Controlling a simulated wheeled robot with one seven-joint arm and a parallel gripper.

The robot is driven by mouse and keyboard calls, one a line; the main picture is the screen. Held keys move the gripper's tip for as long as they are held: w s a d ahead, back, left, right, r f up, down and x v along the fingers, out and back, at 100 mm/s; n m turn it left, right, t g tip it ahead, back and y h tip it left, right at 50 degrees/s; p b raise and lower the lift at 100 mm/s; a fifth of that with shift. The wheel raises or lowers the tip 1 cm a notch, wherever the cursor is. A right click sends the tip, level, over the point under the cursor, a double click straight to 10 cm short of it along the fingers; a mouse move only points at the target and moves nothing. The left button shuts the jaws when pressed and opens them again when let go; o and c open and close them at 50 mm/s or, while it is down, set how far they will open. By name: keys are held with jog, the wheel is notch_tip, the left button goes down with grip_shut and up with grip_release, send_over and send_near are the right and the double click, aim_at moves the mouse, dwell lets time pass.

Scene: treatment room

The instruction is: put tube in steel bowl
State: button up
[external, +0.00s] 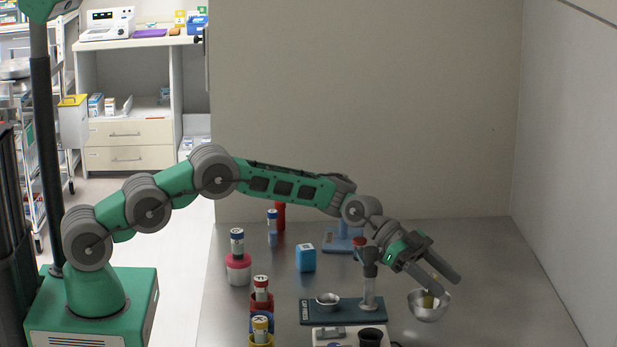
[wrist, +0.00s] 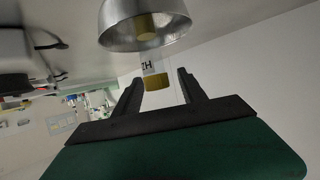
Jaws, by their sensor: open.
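The steel bowl (external: 430,313) stands on the table at the right. It fills the top middle of the wrist view (wrist: 115,25). A tube with a yellow cap (wrist: 157,83) and a white label with dark lettering shows between my fingers and the bowl; in the external view a yellowish part of it (external: 428,300) shows within the bowl's rim. A yellow patch inside the bowl may be its reflection. My gripper (external: 449,284) is open just above the bowl, its fingers (wrist: 160,76) apart on either side of the tube and not closed on it.
A dark-blue stand with a small metal dish (external: 328,299) and an upright post (external: 369,285) is left of the bowl. Several capped tubes in coloured holders (external: 238,268) line the left. A blue box (external: 306,258) stands mid-table. A wall bounds the right.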

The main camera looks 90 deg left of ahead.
jog(key=shift+r, duration=0.1)
dwell(0.3)
notch_tip(320, 180, up, 7)
jog(key=p, duration=0.1)
jog(key=shift+p, duration=0.35)
jog(key=s+d+r+n+g+y, duration=0.1)
jog(key=s+r+n+y, duration=0.15)
jog(key=s, duration=0.55)
jog(key=s+r+n+g+y, duration=0.1)
jog(key=s+r+n+y, duration=0.2)
jog(key=s, duration=0.6)
jog(key=s+a+f+n+g+y, duration=0.1)
jog(key=s+f, duration=0.1)
jog(key=s, duration=0.8)
jog(key=s+a+f+n+g+y, duration=0.1)
jog(key=s+f, duration=0.1)
jog(key=s, duration=0.8)
jog(key=s+a+f+n+g+y, duration=0.1)
jog(key=s+a+f+g+y, duration=0.1)
jog(key=s, duration=0.8)
jog(key=shift+s+f+n, duration=0.3)
jog(key=shift+f+n, duration=0.05)
